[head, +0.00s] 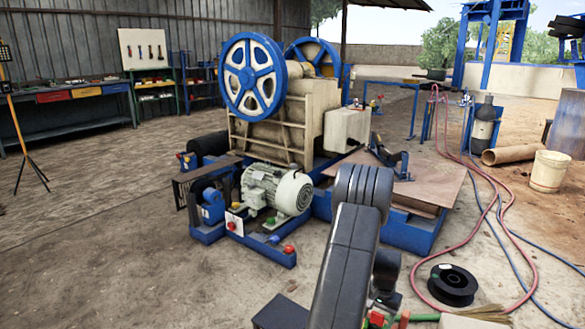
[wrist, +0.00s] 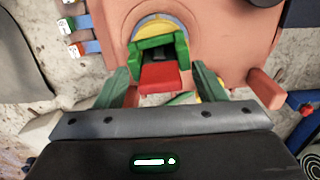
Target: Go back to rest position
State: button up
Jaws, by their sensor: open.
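My gripper (wrist: 159,72) is open in the wrist view. Its two dark green fingers stand apart, with no object visibly clamped between them. Below and between the fingers is a red block (wrist: 160,76) with a green bracket (wrist: 159,48) around its upper end. These sit against a salmon-coloured body (wrist: 225,45). I cannot tell whether the fingers touch any of it. In the head view my dark arm reaches down to the bottom edge, and my gripper cannot be made out there.
The jaw crusher (head: 300,110), with blue flywheels and a green-white motor (head: 277,188), stands ahead. A black cable reel (head: 452,285) and red and blue hoses (head: 487,190) lie on the right floor. A white bucket (head: 549,171) stands behind.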

jog(key=shift+f, duration=0.15)
notch_tip(320, 180, up, 13)
jog(key=p, duration=0.3)
notch_tip(320, 180, down, 14)
jog(key=b, duration=0.3)
jog(key=shift+b, duration=0.4)
notch_tip(320, 180, up, 6)
jog(key=p, duration=0.3)
jog(key=shift+f+p, duration=0.25)
jog(key=shift+p, duration=0.05)
notch_tip(320, 180, up, 2)
jog(key=p, duration=0.3)
jog(key=shift+r, duration=0.1)
jog(key=shift+r+p, duration=0.6)
jog(key=shift+r, duration=0.25)
jog(key=shift+s, duration=0.1)
